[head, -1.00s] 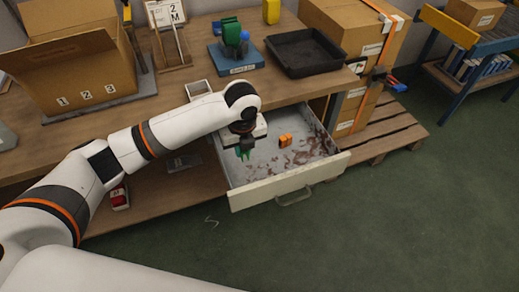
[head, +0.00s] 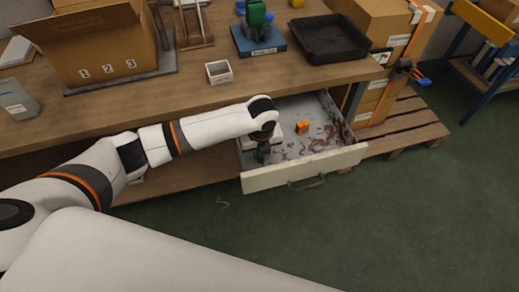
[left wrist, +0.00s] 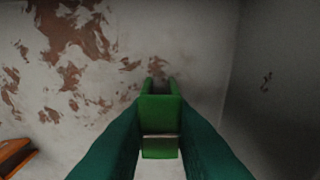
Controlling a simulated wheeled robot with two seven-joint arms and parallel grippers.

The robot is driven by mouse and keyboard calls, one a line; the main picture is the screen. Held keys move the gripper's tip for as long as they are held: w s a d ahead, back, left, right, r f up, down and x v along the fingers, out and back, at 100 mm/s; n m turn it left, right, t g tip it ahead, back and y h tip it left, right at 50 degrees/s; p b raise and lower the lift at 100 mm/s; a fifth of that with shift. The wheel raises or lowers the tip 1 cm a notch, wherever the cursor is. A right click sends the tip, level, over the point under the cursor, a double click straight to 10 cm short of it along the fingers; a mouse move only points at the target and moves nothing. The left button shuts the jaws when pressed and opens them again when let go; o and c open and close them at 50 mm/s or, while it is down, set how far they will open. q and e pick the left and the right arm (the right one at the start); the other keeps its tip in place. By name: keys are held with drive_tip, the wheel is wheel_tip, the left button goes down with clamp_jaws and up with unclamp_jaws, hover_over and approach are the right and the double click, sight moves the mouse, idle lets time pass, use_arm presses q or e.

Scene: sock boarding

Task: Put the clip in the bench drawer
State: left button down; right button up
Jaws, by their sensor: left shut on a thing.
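The bench drawer (head: 305,167) is pulled open under the bench in the head view. Its pale floor is worn with brown patches. My left gripper (head: 261,155) is down inside the drawer, near its left side. In the left wrist view, the dark green fingers are shut on the green clip (left wrist: 160,125), which is held over the drawer floor (left wrist: 110,60). I cannot tell whether the clip touches the floor. In the head view the clip is mostly hidden by the arm and gripper. My right gripper is out of view.
An orange object (head: 303,127) lies in the drawer, right of my left gripper. On the bench above stand a small white open box (head: 219,72), a black tray (head: 335,40) and a cardboard box (head: 105,45). Stacked cartons on a pallet (head: 405,135) stand to the right.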

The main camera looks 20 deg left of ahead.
use_arm(q)
drive_tip(key=c, duration=1.3)
unclamp_jaws()
drive_tip(key=shift+f, duration=0.1)
wheel_tip(320, 180, up, 12)
drive_tip(key=s, duration=0.1)
drive_tip(key=shift+d+p, duration=0.4)
drive_tip(key=shift+d, duration=0.05)
drive_tip(key=shift+s, duration=0.1)
